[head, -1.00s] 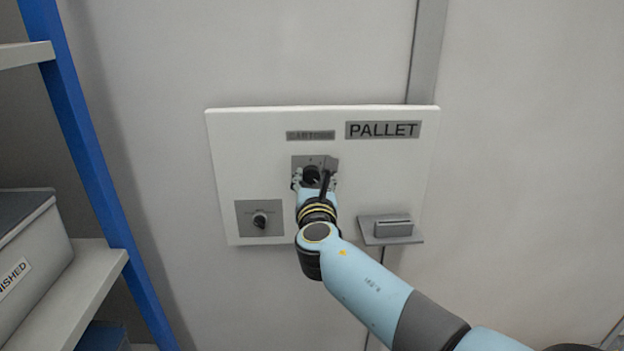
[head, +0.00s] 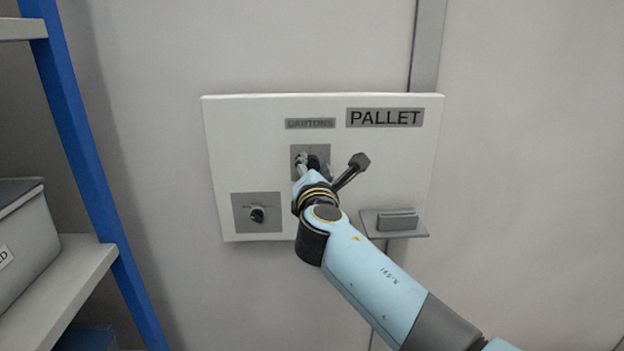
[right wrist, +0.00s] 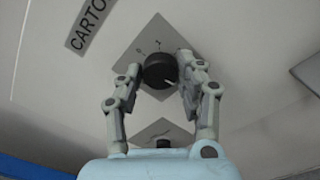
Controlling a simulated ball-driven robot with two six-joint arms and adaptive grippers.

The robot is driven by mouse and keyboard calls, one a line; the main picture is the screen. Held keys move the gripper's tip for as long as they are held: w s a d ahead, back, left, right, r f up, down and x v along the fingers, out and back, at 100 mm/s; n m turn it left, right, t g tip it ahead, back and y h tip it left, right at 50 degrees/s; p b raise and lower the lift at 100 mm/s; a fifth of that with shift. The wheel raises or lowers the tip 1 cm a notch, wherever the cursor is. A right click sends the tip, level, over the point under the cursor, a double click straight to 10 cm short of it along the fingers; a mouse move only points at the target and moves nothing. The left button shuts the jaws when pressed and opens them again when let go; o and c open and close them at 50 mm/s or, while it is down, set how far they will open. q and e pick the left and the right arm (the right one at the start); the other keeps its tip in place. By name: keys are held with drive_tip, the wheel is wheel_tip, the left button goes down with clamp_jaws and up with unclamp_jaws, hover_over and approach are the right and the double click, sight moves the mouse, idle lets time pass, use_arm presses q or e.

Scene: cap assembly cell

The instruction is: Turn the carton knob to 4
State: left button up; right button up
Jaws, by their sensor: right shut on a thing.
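The carton knob is a round black dial with a light pointer mark, and it shows in the right wrist view (right wrist: 160,70). It sits on a grey plate (head: 299,151) below the CARTONS label (head: 310,123) on the white panel. My right gripper (head: 309,162) is at the knob, and in the right wrist view (right wrist: 160,76) its two fingers are shut on the knob's sides. The scale marks on the plate are too small to read for certain. In the head view my gripper and wrist hide most of the knob. My left gripper is out of view.
A second knob (head: 257,214) sits on a grey plate at the panel's lower left. A PALLET label (head: 384,118) is at the upper right, above a small ledge (head: 396,223) with a grey block. A blue-posted shelf (head: 85,170) stands at the left.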

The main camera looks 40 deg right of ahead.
drive_tip(key=shift+m+b, duration=0.7)
drive_tip(key=shift+m, duration=0.4)
drive_tip(key=o, duration=1.1)
drive_tip(key=shift+o, duration=0.2)
drive_tip(key=v, duration=0.7)
drive_tip(key=shift+s, duration=0.3)
drive_tip(key=shift+a, duration=0.1)
